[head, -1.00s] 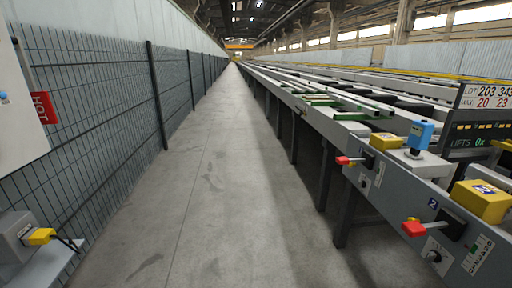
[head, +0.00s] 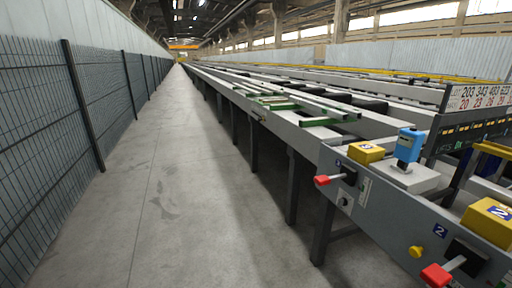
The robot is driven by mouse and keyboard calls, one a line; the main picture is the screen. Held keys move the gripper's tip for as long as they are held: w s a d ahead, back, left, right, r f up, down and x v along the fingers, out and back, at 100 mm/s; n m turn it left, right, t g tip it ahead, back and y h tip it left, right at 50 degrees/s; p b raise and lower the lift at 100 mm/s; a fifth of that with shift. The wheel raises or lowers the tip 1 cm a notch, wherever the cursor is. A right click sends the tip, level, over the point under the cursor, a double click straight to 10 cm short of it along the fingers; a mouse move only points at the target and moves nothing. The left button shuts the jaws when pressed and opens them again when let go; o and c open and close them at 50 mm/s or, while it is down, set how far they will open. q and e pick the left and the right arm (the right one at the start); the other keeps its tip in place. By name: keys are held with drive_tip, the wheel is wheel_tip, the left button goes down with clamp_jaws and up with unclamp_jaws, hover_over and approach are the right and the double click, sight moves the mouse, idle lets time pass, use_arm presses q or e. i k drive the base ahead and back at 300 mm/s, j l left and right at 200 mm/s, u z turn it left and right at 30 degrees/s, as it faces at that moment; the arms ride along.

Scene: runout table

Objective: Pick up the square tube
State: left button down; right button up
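Several long, pale metal lengths (head: 310,101) lie lengthwise on the runout table (head: 290,127) in the head view, ahead and to the right. They rest near green crosspieces (head: 320,121). They are too small and far off to tell which one is the square tube, or whether any has a square section. Neither of my grippers is in view.
A concrete aisle (head: 185,190) runs clear ahead between a mesh fence (head: 30,130) and the table. At the near right, a blue device (head: 408,143), yellow boxes (head: 367,152) and red-knobbed levers (head: 437,275) stand on or stick out from the table's end. A number board (head: 478,98) stands behind.

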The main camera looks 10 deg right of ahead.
sight(341, 116)
drive_tip(key=i+j+z, duration=1)
drive_tip(key=i+j, duration=0.15)
drive_tip(key=j, duration=0.15)
